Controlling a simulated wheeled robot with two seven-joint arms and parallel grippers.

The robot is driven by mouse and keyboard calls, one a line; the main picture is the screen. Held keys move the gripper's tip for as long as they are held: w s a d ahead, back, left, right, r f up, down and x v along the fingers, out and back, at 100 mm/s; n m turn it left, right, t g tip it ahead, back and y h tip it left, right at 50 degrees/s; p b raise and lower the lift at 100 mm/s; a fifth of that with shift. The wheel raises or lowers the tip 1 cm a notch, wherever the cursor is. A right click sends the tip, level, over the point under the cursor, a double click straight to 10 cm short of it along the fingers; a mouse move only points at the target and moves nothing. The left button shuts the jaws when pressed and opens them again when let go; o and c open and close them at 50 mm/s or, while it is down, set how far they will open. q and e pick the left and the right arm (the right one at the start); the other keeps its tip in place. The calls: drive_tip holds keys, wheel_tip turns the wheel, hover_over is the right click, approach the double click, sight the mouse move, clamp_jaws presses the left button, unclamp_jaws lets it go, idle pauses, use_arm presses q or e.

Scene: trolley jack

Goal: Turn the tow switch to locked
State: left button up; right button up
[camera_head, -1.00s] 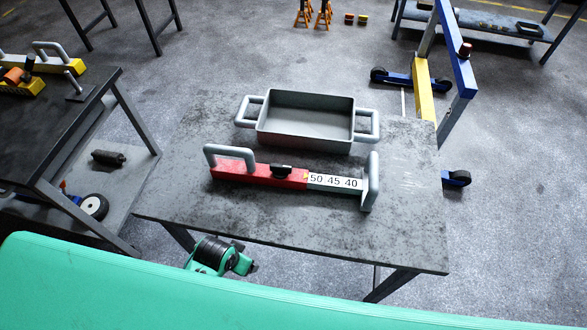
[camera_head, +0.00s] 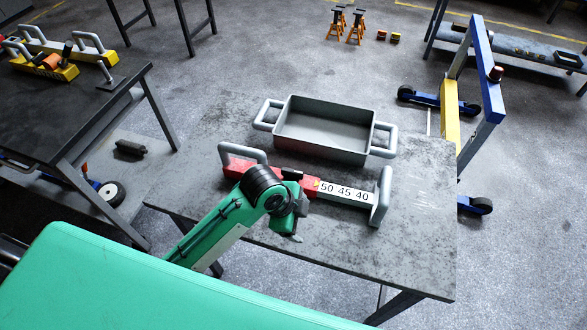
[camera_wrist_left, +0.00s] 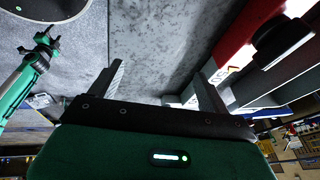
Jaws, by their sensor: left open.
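A red and grey bar with a white strip marked 50 45 40 (camera_head: 345,192) lies on the table, with a grey handle at each end. A black knob (camera_head: 292,174), which looks like the switch, sits on its red part; its setting cannot be read. My left gripper (camera_head: 296,238) is on the near side of the bar, partly hidden by its own wrist. In the left wrist view the jaws (camera_wrist_left: 160,85) are open and empty, with bare tabletop beyond. The knob (camera_wrist_left: 284,42) and red bar (camera_wrist_left: 235,30) are at the upper right, outside the jaws.
A grey tray (camera_head: 325,128) with two handles stands empty behind the bar. The grey table (camera_head: 420,240) is clear at the front right. A dark workbench (camera_head: 70,110) with yellow tools is on the left. A blue and yellow frame (camera_head: 470,90) stands at the right.

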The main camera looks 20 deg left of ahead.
use_arm(q)
drive_tip(key=w+r+m+g+y, duration=0.1)
drive_tip(key=w+r+m, duration=0.5)
drive_tip(key=m, duration=0.4)
drive_tip(key=m+g+y, duration=0.2)
drive_tip(key=m+y, duration=0.1)
drive_tip(key=m, duration=0.6)
approach(292, 171)
wheel_tip(292, 171, down, 9)
drive_tip(key=shift+s+a+f+p, duration=0.1)
drive_tip(key=shift+s+p, duration=0.05)
drive_tip(key=shift+p, duration=1)
use_arm(e)
drive_tip(key=shift+d+r, duration=0.25)
drive_tip(key=shift+r, duration=0.9)
use_arm(q)
drive_tip(key=shift+c, duration=0.2)
drive_tip(key=c, duration=1)
drive_tip(key=shift+o, duration=0.2)
use_arm(e)
drive_tip(key=shift+d, duration=0.1)
